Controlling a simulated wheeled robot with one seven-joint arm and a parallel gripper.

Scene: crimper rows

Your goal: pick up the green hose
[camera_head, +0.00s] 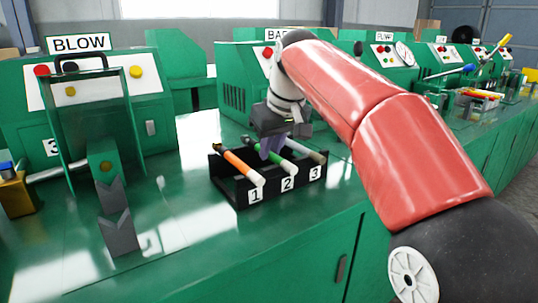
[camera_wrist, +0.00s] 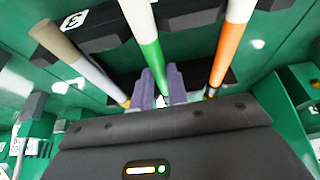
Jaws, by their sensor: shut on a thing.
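The green hose (camera_head: 281,157) with a white end lies across the black rack (camera_head: 270,190), over the slot labelled 2. In the wrist view the green hose (camera_wrist: 152,56) runs down between my two purple fingers. My gripper (camera_head: 271,148) points down at it from above, and in the wrist view my gripper (camera_wrist: 161,88) is shut on the hose. I cannot tell whether the hose touches the rack or is slightly raised. The fingers hide part of the hose.
An orange hose (camera_head: 240,164) lies over slot 1 and a grey hose (camera_head: 304,150) over slot 3, close on either side. A BLOW machine (camera_head: 135,117) stands at left with grey V-blocks (camera_head: 120,233) in front. The green bench top (camera_head: 185,235) is clear before the rack.

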